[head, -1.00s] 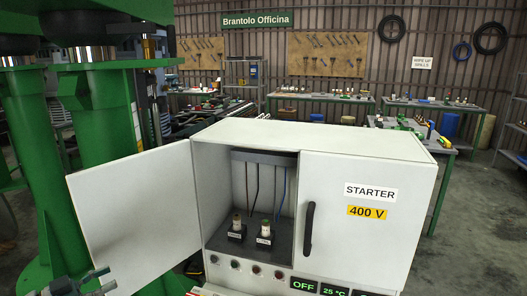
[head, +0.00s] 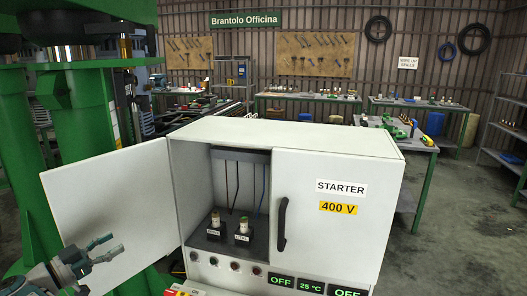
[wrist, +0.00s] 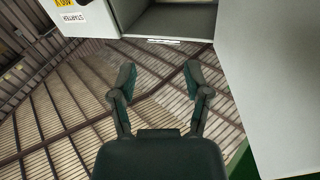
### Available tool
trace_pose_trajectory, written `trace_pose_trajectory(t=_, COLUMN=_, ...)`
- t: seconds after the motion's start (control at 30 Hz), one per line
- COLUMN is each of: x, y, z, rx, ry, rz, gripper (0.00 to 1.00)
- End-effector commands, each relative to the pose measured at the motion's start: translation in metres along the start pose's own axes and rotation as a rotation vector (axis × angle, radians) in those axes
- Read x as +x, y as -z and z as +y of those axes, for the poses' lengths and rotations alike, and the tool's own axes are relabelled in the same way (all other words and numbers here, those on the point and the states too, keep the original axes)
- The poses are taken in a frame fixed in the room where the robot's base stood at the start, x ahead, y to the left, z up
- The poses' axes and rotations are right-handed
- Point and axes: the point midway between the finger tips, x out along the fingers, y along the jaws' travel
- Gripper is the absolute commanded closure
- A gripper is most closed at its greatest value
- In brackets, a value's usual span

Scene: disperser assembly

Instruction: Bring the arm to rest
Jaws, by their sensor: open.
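My gripper (head: 108,247) is at the lower left of the head view, in front of the open cabinet door. It is open and empty. In the wrist view my gripper (wrist: 160,80) shows two dark fingers spread apart with nothing between them. The white starter cabinet (head: 335,230) stands at the centre of the head view. Its left door (head: 110,205) is swung open to the left and its right door is shut. Two small parts with dark square bases, a left one (head: 214,229) and a right one (head: 242,233), stand upright inside. The cabinet (wrist: 95,18) also shows at the wrist view's top.
Green machine columns (head: 85,110) rise behind the open door at the left. A display panel (head: 311,286) below the cabinet reads OFF and 25 °C. Workbenches (head: 300,97) with tools line the back wall. The floor at the right (head: 465,230) is clear.

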Motion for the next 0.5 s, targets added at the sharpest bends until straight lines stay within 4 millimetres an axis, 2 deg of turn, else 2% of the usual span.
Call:
trace_pose_trajectory(t=0.27, x=0.084, y=0.075, z=-0.014, rx=0.125, ry=0.169, rz=0.064, gripper=0.38)
trace_pose_trajectory(t=0.4, x=0.138, y=0.126, z=-0.017, rx=0.185, ry=0.32, rz=0.104, gripper=0.38)
trace_pose_trajectory(t=0.5, x=0.17, y=0.158, z=-0.013, rx=0.207, ry=0.435, rz=0.118, gripper=0.38)
